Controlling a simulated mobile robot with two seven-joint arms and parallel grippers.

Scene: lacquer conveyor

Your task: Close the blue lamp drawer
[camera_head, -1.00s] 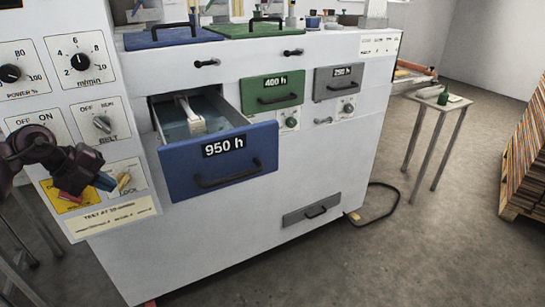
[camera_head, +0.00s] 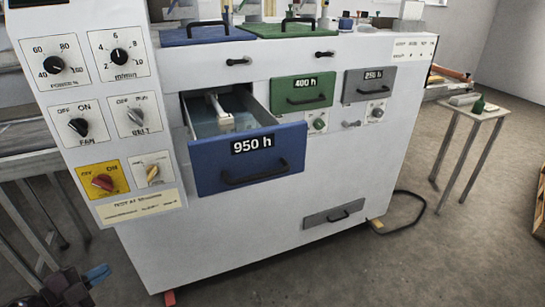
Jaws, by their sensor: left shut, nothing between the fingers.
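The blue lamp drawer (camera_head: 246,160), marked 950 h, stands pulled out of the white machine's front. Its black bar handle (camera_head: 256,175) is on the lower part of its face. A white lamp part (camera_head: 222,112) lies inside the open drawer. My left gripper (camera_head: 97,274) is at the bottom left, low and apart from the drawer, in front of the machine's lower left side. It is shut and empty. My right gripper is not in view.
The green 400 h drawer (camera_head: 302,92) and grey drawer (camera_head: 369,84) are shut. A control panel (camera_head: 98,68) with knobs is left of the blue drawer. A small side table (camera_head: 474,112) stands at right.

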